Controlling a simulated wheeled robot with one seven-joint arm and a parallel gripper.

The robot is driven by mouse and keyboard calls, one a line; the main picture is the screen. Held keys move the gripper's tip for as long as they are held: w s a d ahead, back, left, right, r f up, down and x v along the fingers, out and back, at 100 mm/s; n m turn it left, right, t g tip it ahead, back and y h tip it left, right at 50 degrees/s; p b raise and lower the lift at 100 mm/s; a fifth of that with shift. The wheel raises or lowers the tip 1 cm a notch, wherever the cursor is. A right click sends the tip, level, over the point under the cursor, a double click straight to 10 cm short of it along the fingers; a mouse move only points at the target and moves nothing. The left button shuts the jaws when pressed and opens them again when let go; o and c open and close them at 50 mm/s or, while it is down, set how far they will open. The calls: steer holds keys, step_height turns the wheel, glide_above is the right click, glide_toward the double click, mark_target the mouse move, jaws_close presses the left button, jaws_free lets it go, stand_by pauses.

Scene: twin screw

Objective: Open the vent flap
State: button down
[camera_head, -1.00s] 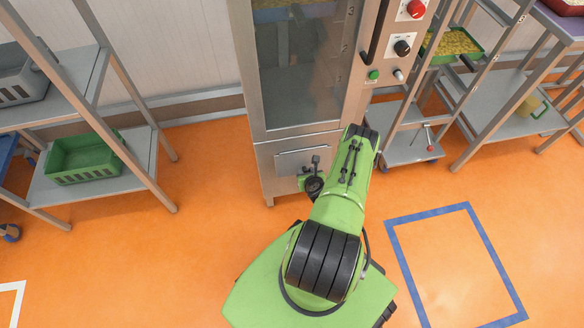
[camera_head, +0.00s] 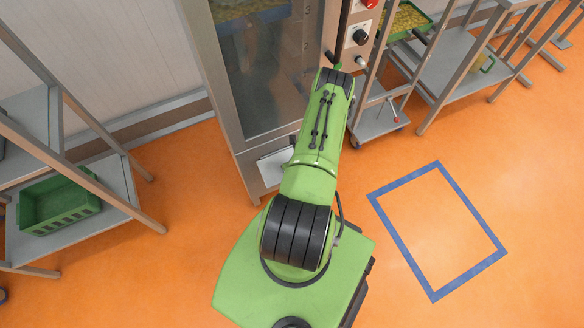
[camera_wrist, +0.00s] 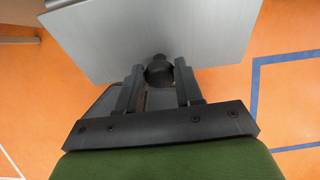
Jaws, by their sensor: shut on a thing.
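The vent flap (camera_head: 276,165) is a pale metal plate low on the front of the tall steel cabinet (camera_head: 247,150). It looks swung outward from the cabinet front, and my arm covers its right part. In the wrist view the flap (camera_wrist: 160,35) fills the upper middle, with orange floor on both sides of it. A dark round knob (camera_wrist: 159,72) sits at its lower edge. My gripper (camera_wrist: 158,88) is shut on the knob, one finger on each side. In the head view my gripper is hidden behind my arm.
A rack with a green crate (camera_head: 60,204) stands at the left. A wheeled trolley (camera_head: 378,122) and a shelf table (camera_head: 450,75) stand right of the cabinet. The floor inside the blue taped outline (camera_head: 437,230) is clear.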

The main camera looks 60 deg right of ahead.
steer(key=shift+w+d+r, duration=0.35)
steer(key=shift+w+r, duration=0.05)
steer(key=shift+w, duration=0.05)
steer(key=c, duration=0.8)
jaws_free()
steer(key=shift+s+a+f, duration=0.1)
steer(key=shift+o, duration=0.2)
steer(key=shift+s, duration=0.1)
steer(key=shift+a, duration=0.1)
steer(key=p+v, duration=0.4)
steer(key=v, duration=1.1)
steer(key=shift+s+r+p, duration=0.25)
steer(key=shift+r+p, duration=0.05)
steer(key=shift+p, duration=0.05)
steer(key=shift+a, duration=0.1)
